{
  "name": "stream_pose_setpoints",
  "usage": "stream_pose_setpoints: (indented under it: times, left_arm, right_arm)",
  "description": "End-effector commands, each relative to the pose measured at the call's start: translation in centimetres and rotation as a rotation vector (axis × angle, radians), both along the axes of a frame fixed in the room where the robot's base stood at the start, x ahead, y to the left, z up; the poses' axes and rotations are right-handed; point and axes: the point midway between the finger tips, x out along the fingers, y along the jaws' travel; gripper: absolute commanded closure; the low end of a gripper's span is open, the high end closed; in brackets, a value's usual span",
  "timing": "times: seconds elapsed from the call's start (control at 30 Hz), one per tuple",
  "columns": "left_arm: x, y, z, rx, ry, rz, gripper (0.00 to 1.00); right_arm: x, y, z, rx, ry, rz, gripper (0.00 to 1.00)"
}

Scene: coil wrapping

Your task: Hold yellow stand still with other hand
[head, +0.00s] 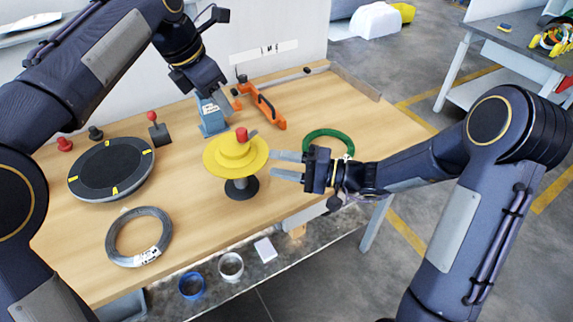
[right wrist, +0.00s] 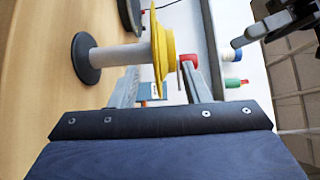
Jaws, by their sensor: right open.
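The yellow stand (head: 232,160) stands upright on the table, a yellow disc and hub on a grey post with a round black base (head: 241,189). A red knob tops it. My right gripper (head: 273,166) is open and empty just right of the disc, its fingers pointing at the stand. In the right wrist view the stand (right wrist: 162,45) appears sideways, its disc seen between the two open fingers. My left gripper (head: 224,98) is above and behind the stand, by a blue-grey block; its fingers are too unclear to judge.
A black round plate (head: 110,168) and a grey coil (head: 139,237) lie to the left. A green ring (head: 328,137) lies at right. An orange tool (head: 266,108) and the blue-grey block (head: 211,121) are behind. The table (head: 190,225) is clear in front of the stand.

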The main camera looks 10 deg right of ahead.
Motion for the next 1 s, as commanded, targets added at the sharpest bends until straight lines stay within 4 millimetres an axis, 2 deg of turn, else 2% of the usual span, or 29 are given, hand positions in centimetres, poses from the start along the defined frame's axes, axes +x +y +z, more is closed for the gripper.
stream_pose_setpoints:
  times: [0.2, 0.4, 0.8, 1.0]
  left_arm:
    - [0.0, 0.0, 0.0, 0.000, 0.000, 0.000, 0.64]
    - [0.0, 0.0, 0.0, 0.000, 0.000, 0.000, 0.64]
    - [0.0, 0.0, 0.0, 0.000, 0.000, 0.000, 0.64]
    - [0.0, 0.0, 0.0, 0.000, 0.000, 0.000, 0.64]
  right_arm:
    - [1.4, 3.2, 0.0, 0.000, 0.001, 0.005, 0.57]
    - [2.4, 5.5, 0.0, -0.001, 0.000, 0.005, 0.57]
    - [2.8, 6.2, 0.0, -0.002, 0.001, 0.003, 0.57]
    - [2.8, 6.2, 0.0, -0.003, 0.004, 0.002, 0.82]
